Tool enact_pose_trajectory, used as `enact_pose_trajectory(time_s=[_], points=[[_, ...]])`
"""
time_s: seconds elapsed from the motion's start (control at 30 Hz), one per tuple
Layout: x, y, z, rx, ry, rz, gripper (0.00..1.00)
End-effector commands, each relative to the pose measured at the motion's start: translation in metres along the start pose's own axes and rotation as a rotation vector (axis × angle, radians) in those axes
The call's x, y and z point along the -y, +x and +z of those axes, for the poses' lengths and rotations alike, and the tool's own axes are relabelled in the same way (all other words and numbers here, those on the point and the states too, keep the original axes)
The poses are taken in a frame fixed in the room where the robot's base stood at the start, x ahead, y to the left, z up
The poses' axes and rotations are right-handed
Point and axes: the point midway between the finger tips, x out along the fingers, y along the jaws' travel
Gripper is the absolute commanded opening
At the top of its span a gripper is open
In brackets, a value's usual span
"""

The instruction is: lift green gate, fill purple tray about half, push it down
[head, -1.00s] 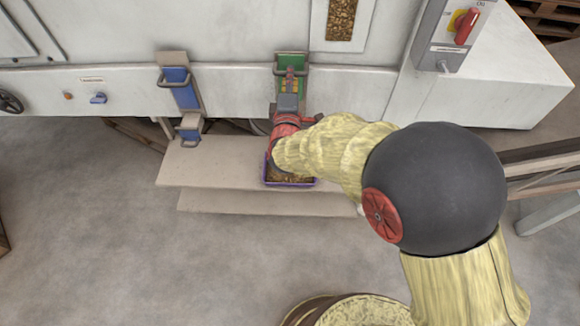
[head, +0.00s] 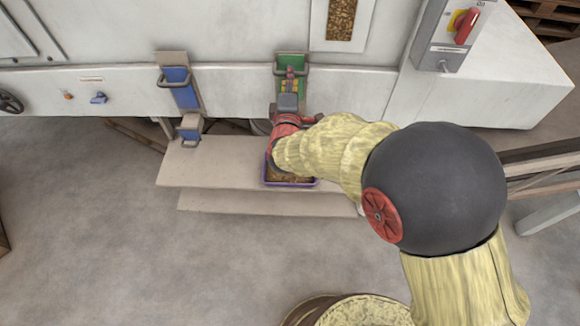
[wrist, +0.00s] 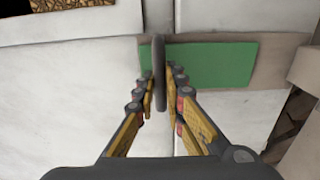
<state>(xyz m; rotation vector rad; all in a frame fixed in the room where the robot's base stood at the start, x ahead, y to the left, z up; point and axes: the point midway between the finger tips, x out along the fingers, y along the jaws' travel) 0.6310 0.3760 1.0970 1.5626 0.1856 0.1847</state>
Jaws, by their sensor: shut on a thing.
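The green gate (head: 298,60) is a green panel with a dark handle on the front of the machine. It also shows in the wrist view (wrist: 225,63). My gripper (wrist: 159,82) is shut on the gate's dark handle (wrist: 158,52), which stands between the fingers. In the head view my gripper (head: 290,80) is in front of the gate. The purple tray (head: 291,185) sits on the shelf below, partly hidden by my arm. Brown pellets show inside it, but their level cannot be judged exactly.
A blue gate (head: 181,88) with handles is to the left. The beige shelf (head: 215,170) is clear left of the tray. A pellet window (head: 341,18) is above, and a grey switch box (head: 438,35) with a red knob is to the right.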

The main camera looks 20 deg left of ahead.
Motion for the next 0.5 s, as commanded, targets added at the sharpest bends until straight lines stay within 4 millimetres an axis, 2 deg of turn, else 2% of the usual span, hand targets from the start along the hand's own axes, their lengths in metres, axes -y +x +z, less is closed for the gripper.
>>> enact_pose_trajectory(time_s=[0.5], points=[[0.0024, 0.0001, -0.0001, 0.0, 0.0, 0.001, 0.0]])
